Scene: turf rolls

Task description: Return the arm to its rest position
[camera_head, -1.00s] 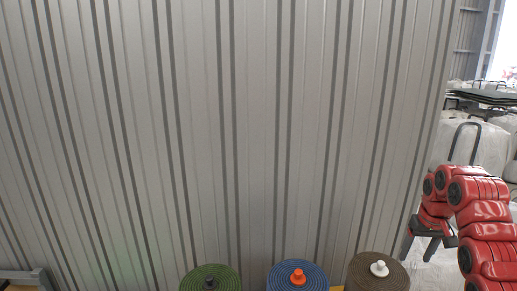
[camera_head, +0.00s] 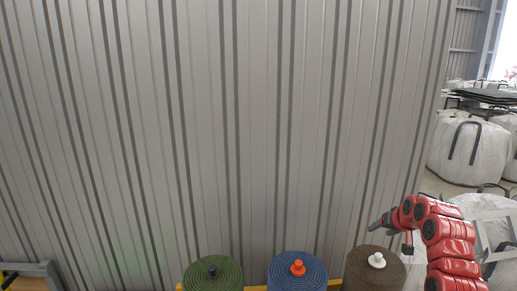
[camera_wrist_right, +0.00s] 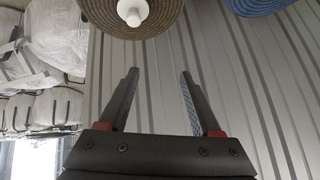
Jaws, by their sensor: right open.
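My right arm is red and stands at the lower right in the head view. Its gripper (camera_head: 387,231) is beside and a little above the brown turf roll (camera_head: 362,268). In the right wrist view, the two dark fingers of this gripper (camera_wrist_right: 158,82) stand apart with nothing between them. The brown roll (camera_wrist_right: 158,25) with its white knob (camera_wrist_right: 132,11) is at the top of that view, clear of the fingertips. My left gripper does not show.
A green roll (camera_head: 228,274) with a black knob and a blue roll (camera_head: 312,270) with an orange knob stand in a row left of the brown one. A corrugated grey wall (camera_head: 220,120) fills the background. White bulk bags (camera_head: 465,150) stand at the right.

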